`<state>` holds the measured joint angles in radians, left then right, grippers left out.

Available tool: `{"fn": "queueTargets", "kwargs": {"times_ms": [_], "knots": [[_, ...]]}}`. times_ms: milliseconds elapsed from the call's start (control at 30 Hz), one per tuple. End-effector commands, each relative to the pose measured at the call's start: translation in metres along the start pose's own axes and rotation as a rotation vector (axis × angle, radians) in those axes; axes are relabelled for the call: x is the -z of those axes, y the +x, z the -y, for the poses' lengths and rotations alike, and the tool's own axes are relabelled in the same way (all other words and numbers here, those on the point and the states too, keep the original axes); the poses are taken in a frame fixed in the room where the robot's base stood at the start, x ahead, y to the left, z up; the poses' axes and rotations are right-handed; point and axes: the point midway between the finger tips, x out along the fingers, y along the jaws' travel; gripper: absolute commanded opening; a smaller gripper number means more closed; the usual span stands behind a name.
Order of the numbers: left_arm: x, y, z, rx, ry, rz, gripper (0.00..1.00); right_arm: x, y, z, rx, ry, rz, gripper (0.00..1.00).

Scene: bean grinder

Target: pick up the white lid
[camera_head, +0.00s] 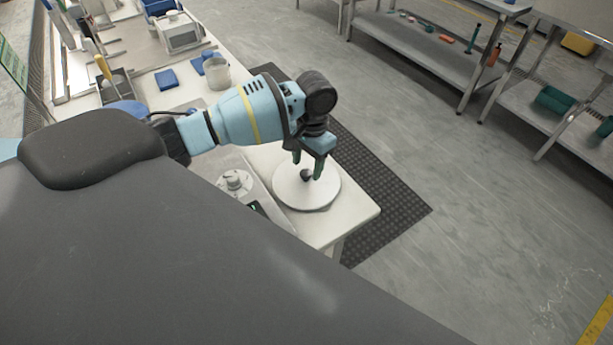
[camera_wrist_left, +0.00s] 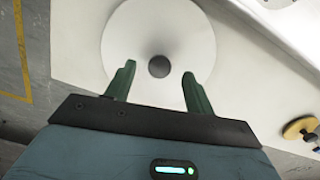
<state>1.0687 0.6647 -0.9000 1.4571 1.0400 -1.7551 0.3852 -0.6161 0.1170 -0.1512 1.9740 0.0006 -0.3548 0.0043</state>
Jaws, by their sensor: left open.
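The white lid (camera_head: 318,193) is a round disc with a dark knob at its centre, at the near right end of the white table. It also shows in the left wrist view (camera_wrist_left: 190,38), with its dark knob (camera_wrist_left: 159,67). My left gripper (camera_head: 308,172) is over the lid. Its two green fingers (camera_wrist_left: 155,82) are apart, and the knob appears between and just beyond the tips in the wrist view. Nothing is held. I cannot tell the exact height of the tips above the lid. My right gripper is not in view.
The white table (camera_head: 352,212) ends just right of the lid. A white device with a knob (camera_head: 235,182) stands left of the lid. A clear tub (camera_head: 217,73) and blue items (camera_head: 166,79) are farther along the table. Metal shelves (camera_head: 430,50) stand across the open floor.

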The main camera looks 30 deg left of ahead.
Motion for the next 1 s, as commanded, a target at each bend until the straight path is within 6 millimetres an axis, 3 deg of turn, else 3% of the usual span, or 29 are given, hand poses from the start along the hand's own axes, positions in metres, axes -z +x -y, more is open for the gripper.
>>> {"fn": "queueTargets", "kwargs": {"times_ms": [200, 500, 867, 1000], "knots": [[0.001, 0.027, -0.001, 0.000, 0.001, 0.003, 0.54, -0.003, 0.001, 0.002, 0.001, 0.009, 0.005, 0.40], [0.001, 0.029, -0.001, 0.000, 0.001, -0.001, 0.52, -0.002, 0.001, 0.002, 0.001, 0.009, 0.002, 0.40], [0.001, 0.029, -0.001, 0.000, 0.001, -0.001, 0.05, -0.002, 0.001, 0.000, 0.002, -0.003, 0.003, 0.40], [0.001, 0.029, -0.001, 0.000, 0.001, -0.001, 0.05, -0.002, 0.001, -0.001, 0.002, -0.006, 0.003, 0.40]]}}
